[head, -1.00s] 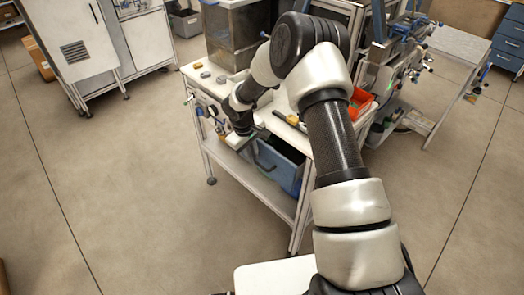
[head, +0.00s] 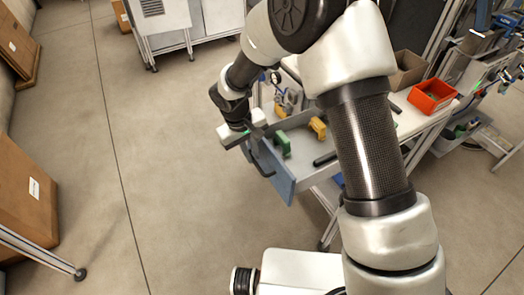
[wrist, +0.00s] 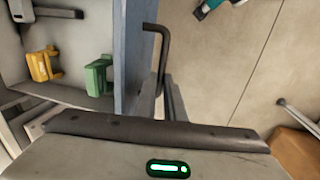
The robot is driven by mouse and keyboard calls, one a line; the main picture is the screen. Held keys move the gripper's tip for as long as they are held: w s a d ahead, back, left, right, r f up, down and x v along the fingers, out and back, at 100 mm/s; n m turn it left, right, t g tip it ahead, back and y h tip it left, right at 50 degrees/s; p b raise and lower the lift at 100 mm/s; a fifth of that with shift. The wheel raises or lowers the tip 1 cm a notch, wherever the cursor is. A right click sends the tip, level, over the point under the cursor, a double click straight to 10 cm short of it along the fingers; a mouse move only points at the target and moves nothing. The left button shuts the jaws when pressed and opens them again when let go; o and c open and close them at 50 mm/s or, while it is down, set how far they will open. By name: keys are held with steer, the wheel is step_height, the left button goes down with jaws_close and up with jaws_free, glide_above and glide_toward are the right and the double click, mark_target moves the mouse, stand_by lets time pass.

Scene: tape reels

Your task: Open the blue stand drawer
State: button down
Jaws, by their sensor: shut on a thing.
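The blue stand drawer (head: 280,181) is pulled well out from the stand, and its grey inside shows from above. A dark bar handle (head: 263,166) is on the outer face of its blue front; the handle also shows in the wrist view (wrist: 164,45), beside the drawer front (wrist: 133,50). My gripper (head: 256,148) is at the drawer front, shut on the handle. In the wrist view its fingers (wrist: 168,105) are around the handle's near part, and the exact contact is partly hidden by the gripper body.
Inside the drawer are a green item (head: 283,143) and a yellow item (head: 318,128). An orange bin (head: 432,96) stands on the stand top at right. Cardboard boxes (head: 25,200) are at far left. The floor left of the drawer is clear.

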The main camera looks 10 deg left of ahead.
steer(key=shift+s+a, duration=0.2)
steer(key=shift+s, duration=0.05)
steer(key=c, duration=1.8)
jaws_free()
steer(key=shift+c, duration=0.2)
step_height(320, 180, up, 17)
steer(key=s+a+p, duration=0.1)
steer(key=a, duration=0.1)
steer(key=shift+s+a, duration=0.35)
steer(key=shift+s, duration=0.05)
steer(key=shift+r, duration=0.1)
